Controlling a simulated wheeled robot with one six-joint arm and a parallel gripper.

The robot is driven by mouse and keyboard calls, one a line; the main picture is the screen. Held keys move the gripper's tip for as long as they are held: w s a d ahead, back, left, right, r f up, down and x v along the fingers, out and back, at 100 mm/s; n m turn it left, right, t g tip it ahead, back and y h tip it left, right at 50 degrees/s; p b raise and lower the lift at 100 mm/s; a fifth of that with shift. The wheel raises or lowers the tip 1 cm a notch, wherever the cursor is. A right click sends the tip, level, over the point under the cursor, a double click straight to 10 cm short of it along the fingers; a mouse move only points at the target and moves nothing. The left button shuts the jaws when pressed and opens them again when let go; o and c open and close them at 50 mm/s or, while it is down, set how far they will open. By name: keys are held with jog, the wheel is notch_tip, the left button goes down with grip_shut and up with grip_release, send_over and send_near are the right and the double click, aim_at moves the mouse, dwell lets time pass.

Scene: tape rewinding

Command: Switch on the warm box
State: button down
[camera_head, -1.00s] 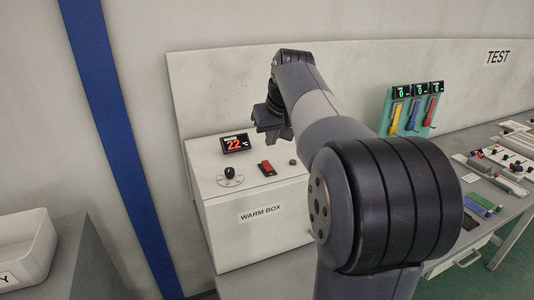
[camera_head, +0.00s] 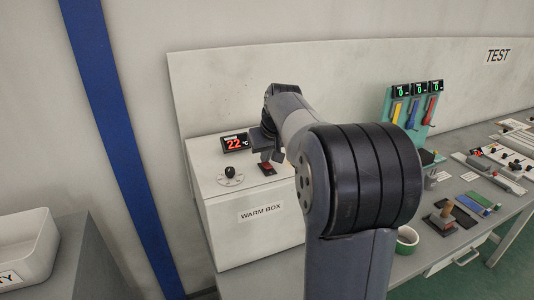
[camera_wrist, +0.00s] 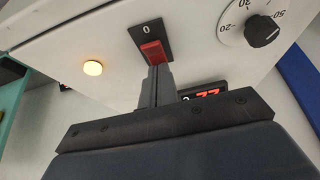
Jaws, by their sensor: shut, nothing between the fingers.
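The warm box (camera_head: 225,232) is a white box with a front label. Its red rocker switch (camera_head: 268,169) sits on a black plate, with a "0" mark showing in the wrist view, where the switch (camera_wrist: 153,52) is just beyond my fingertips. My gripper (camera_head: 266,159) is shut and empty, pointing down at the switch. The fingertips (camera_wrist: 160,70) overlap the switch's near end, seemingly touching it. A round amber lamp (camera_wrist: 92,68) beside the switch looks lit. The red-digit display (camera_head: 235,143) reads 22.
A black dial knob (camera_head: 230,171) stands left of the switch. To the right are a teal rack (camera_head: 392,112) with coloured tools, a green cup (camera_head: 406,240) and small parts on the bench. A white bin (camera_head: 35,245) stands at the left.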

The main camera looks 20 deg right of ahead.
aim_at(269, 166)
jog(key=shift+s, duration=0.1)
jog(key=shift+s+b, duration=0.3)
jog(key=shift+s, duration=0.4)
jog(key=shift+r, duration=0.1)
jog(key=shift+r+p, duration=0.6)
notch_tip(269, 166, up, 13)
jog(key=p, duration=0.1)
jog(key=shift+s+f+p, duration=0.15)
jog(key=shift+s+p, duration=0.05)
jog(key=shift+p, duration=0.15)
jog(key=shift+f, duration=0.1)
